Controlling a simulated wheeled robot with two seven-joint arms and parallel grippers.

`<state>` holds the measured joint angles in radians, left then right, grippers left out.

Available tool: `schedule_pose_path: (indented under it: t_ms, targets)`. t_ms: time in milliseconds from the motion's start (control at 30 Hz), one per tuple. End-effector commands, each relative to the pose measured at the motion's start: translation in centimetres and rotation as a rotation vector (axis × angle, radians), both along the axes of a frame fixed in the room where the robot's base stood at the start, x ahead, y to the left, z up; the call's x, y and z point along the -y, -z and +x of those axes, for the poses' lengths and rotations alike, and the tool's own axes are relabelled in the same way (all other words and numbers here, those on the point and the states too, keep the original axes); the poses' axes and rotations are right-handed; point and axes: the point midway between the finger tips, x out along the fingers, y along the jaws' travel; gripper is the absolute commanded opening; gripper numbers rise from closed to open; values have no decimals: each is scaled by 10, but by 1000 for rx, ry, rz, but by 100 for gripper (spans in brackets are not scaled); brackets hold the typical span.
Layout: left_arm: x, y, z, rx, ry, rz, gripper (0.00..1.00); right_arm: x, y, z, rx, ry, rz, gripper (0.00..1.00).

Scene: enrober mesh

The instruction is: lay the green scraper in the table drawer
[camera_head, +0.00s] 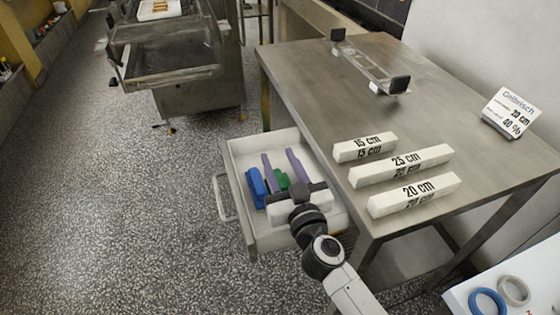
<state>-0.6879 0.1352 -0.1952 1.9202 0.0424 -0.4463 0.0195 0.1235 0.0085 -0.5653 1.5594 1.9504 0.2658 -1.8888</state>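The table drawer (333,220) is pulled out, white inside, at the left end of the steel table. The green scraper (282,180) shows only as a small green patch inside the drawer, between the two fingers of my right gripper (278,153); the rest is hidden by the gripper. The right gripper reaches over the drawer with its purplish fingers spread apart. Whether the fingers touch the green scraper cannot be told. A blue object (256,187) lies beside the left finger, in the drawer. My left gripper is not in view.
On the steel table (300,75) stand several white size blocks, including the 25 cm block (400,165), a clear holder with dark ends (370,68) and a sign (510,112). Blue (487,301) and grey (513,290) rings lie at bottom right. A steel machine (180,70) stands at the back.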

Motion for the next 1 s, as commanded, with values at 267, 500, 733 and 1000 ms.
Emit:
schedule_pose_path:
  t_ms: [267, 500, 733, 1000]
  targets:
    - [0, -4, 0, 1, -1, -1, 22, 1, 0, -2, -12, 1, -4, 37]
    - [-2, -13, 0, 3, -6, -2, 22, 13, -6, -39, -12, 0, -7, 37]
    - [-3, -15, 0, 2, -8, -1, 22, 28, -7, -86, -9, -1, -6, 37]
    - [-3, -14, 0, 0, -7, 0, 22, 37, -8, -113, -6, 0, -3, 37]
